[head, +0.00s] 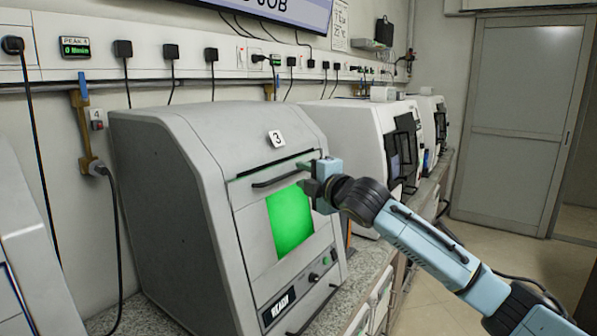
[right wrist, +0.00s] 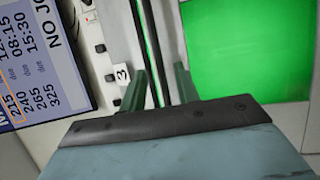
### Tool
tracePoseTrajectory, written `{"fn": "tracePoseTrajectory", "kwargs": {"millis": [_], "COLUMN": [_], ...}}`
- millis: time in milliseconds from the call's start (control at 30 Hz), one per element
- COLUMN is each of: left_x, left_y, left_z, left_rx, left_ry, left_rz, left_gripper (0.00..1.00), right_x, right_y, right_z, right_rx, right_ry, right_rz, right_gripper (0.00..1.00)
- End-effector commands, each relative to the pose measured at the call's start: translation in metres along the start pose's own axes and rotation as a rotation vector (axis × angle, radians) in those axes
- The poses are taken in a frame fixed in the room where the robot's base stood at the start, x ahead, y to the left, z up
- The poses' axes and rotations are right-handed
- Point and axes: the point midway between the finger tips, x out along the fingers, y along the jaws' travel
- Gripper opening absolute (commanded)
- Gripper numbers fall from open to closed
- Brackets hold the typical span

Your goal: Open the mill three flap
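Mill three (head: 165,165) is a grey cabinet on the bench, marked with a 3 label (head: 276,139). Its front flap (head: 255,222) looks shut, with a glowing green window (head: 290,220) and a dark bar handle (head: 275,181) along the top. My right gripper (head: 308,178) is at the right end of this handle. In the right wrist view, its two fingers (right wrist: 160,82) stand apart, with the dark handle bar (right wrist: 158,40) running in line with the gap between them. I cannot tell whether they touch it. My left gripper is not in view.
Below the flap are a knob (head: 314,277), a READY display (head: 279,307) and a lower handle (head: 312,312). White machines (head: 350,130) stand farther along the bench. Another machine (head: 30,265) is at the left edge. The floor (head: 480,275) at right looks clear.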

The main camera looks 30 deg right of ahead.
Motion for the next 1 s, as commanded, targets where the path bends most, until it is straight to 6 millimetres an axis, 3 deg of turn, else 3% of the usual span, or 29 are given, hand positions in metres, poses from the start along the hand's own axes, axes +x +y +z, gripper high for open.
{"fn": "tracePoseTrajectory", "kwargs": {"millis": [233, 600, 833, 1000], "left_x": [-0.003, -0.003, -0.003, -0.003], "left_y": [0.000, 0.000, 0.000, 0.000], "left_z": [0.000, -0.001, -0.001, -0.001], "left_rx": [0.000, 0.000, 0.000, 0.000], "left_ry": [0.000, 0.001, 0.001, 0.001], "left_rz": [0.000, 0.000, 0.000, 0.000], "left_gripper": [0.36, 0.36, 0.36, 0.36], "right_x": [0.024, 0.028, 0.028, 0.028], "right_y": [0.000, 0.000, 0.000, 0.000], "right_z": [0.000, 0.000, 0.000, 0.000], "right_rx": [0.002, 0.000, 0.000, 0.000], "right_ry": [0.001, 0.001, 0.001, 0.001], "right_rz": [0.000, 0.000, 0.000, 0.000], "right_gripper": [0.31, 0.31, 0.03, 0.00]}}
